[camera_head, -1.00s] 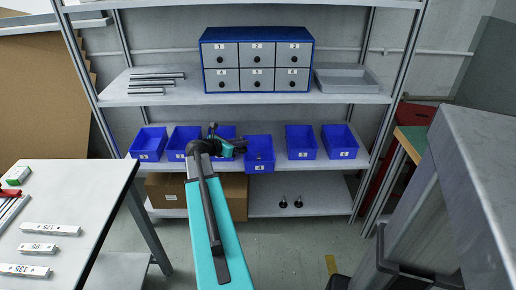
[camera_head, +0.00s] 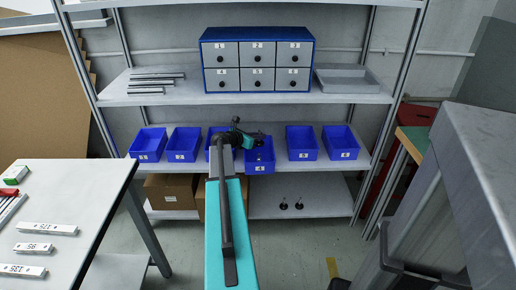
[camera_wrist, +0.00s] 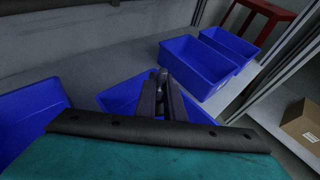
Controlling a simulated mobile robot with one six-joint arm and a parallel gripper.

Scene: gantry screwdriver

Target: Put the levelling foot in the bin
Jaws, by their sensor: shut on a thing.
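My gripper (camera_head: 256,140) is above the blue bin (camera_head: 259,167) that stands forward of the others on the middle shelf. In the wrist view, the fingers of my gripper (camera_wrist: 163,82) are close together over a blue bin (camera_wrist: 115,97), shut on a small grey piece at their tips. It is mostly hidden by the fingers; I take it to be the levelling foot (camera_wrist: 162,73). Two other dark feet with thin upright stems, a left one (camera_head: 284,204) and a right one (camera_head: 299,204), stand on the bottom shelf.
More blue bins stand left (camera_head: 184,147) and right (camera_head: 301,146) of that bin. A drawer cabinet (camera_head: 257,68) and a grey tray (camera_head: 348,80) are on the shelf above. A white table (camera_head: 70,195) is at the left, cardboard boxes (camera_head: 171,190) below.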

